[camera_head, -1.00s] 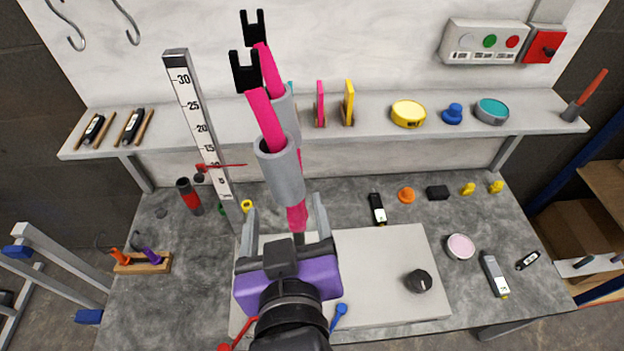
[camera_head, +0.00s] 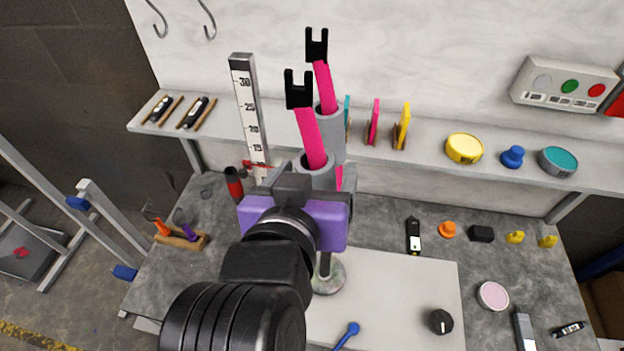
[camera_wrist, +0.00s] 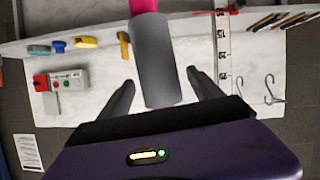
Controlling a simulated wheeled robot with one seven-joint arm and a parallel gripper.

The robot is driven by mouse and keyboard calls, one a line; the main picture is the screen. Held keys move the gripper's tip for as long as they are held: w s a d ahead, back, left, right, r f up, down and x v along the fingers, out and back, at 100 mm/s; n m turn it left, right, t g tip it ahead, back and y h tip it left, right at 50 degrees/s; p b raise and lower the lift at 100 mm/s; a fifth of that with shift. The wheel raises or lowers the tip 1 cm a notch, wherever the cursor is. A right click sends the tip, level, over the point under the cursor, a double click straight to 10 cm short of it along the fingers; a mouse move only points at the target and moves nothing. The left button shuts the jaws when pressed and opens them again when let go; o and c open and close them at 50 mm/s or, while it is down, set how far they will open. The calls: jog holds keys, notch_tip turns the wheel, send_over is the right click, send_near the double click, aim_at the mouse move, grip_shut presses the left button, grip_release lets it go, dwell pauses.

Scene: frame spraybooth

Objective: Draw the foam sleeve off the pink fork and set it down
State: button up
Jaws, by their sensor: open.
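The pink fork (camera_head: 311,138) stands upright, with two legs ending in black tips. A grey foam sleeve (camera_head: 316,176) is around the nearer leg; another grey sleeve (camera_head: 331,125) is around the farther leg. My gripper (camera_head: 308,180) is at the nearer sleeve, its purple body hiding that sleeve's lower part in the head view. In the wrist view, my gripper (camera_wrist: 164,92) is open, with a grey sleeve (camera_wrist: 153,62) between its spread fingers and gaps on both sides. Pink shows beyond the sleeve's far end. The fork's foot is mostly hidden.
A ruler post (camera_head: 248,110) stands left of the fork. A shelf (camera_head: 435,143) behind holds pads and tins. The pale board (camera_head: 405,285) carries a black knob (camera_head: 440,321) and a blue tool (camera_head: 346,336). Bare board lies between them.

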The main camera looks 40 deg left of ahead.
jog(key=shift+x, duration=1.8)
jog(key=c, duration=1.6)
jog(key=shift+s+a+r+p, duration=0.1)
jog(key=shift+a+r+p, duration=0.1)
jog(key=shift+r+p, duration=0.75)
jog(key=shift+s+a+r+p, duration=0.1)
jog(key=shift+a+r+p, duration=0.05)
jog(key=shift+r+p, duration=0.8)
jog(key=shift+s+r+p, duration=0.1)
jog(key=shift+r+p, duration=0.05)
jog(key=shift+p, duration=0.15)
jog(key=shift+a, duration=0.1)
jog(key=shift+s+a+r+p, duration=0.1)
jog(key=shift+a+r+p, duration=0.1)
jog(key=shift+r+p, duration=0.5)
jog(key=shift+s+a+r+p, duration=0.15)
jog(key=shift+a+r+p, duration=0.05)
jog(key=shift+r+p, duration=0.45)
jog(key=shift+s+a+r+p, duration=0.1)
jog(key=shift+a+r+p, duration=0.05)
jog(key=shift+r+p, duration=0.55)
